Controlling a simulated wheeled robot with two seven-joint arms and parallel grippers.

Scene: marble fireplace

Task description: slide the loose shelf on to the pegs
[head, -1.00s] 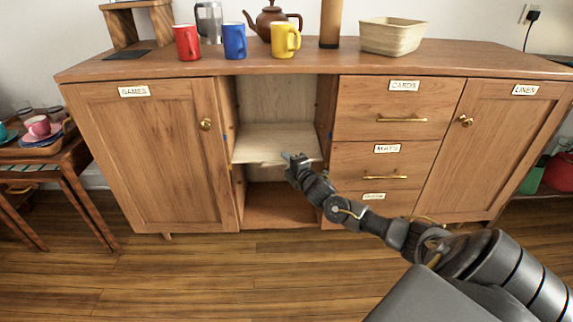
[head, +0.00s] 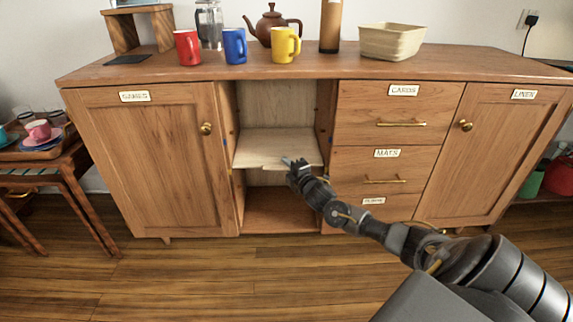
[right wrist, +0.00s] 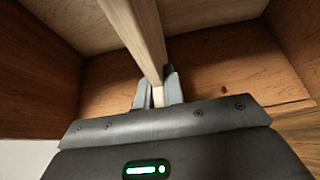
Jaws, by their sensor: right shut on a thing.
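The loose shelf (head: 275,146) is a pale wood board inside the open middle bay of the wooden sideboard (head: 150,165). It spans nearly the full width of the bay, roughly level, above the bay floor (head: 280,217). My right gripper (head: 290,163) is at the shelf's front edge, right of its middle. In the right wrist view its fingers (right wrist: 157,92) are shut on the shelf's edge (right wrist: 138,30). The pegs cannot be made out clearly, so I cannot tell whether the shelf rests on them. My left gripper is out of view.
A closed door labelled GAMES is left of the bay; drawers (head: 388,118) are right of it. Red, blue and yellow mugs (head: 286,46), a teapot (head: 268,22) and a basket (head: 391,41) stand on top. The floor in front is clear.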

